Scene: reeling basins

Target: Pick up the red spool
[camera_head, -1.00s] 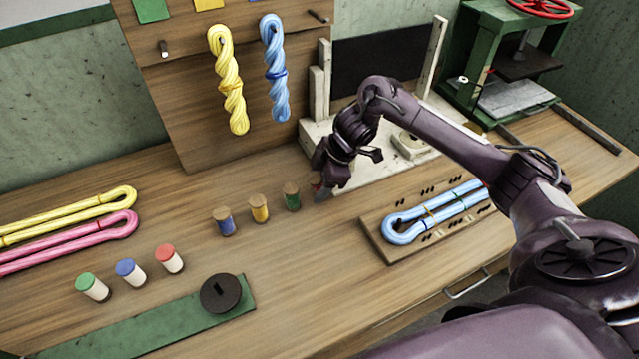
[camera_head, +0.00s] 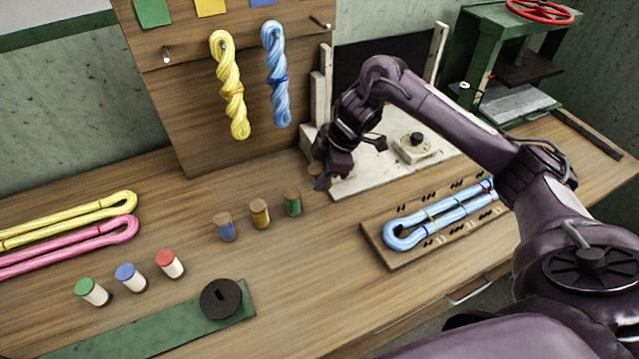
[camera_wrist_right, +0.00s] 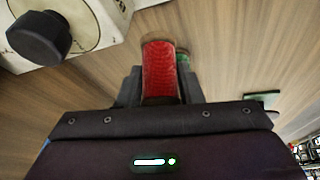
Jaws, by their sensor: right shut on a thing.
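The red spool (camera_wrist_right: 159,70) is between the fingers of my right gripper (camera_wrist_right: 160,88) in the right wrist view, its red winding facing the camera. In the head view my right gripper (camera_head: 322,178) is at the right end of the row of thread spools. There the red spool is mostly hidden by the gripper; only a bit of its brown top (camera_head: 315,168) shows. My right gripper is shut on it. I cannot tell exactly how high it is above the table. My left gripper is not in view.
Green (camera_head: 292,202), yellow (camera_head: 260,214) and blue (camera_head: 225,227) spools stand left of my gripper. A pale apparatus (camera_head: 375,170) stands behind it. A board with a blue skein (camera_head: 440,215) lies to the right. The bench front between is clear.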

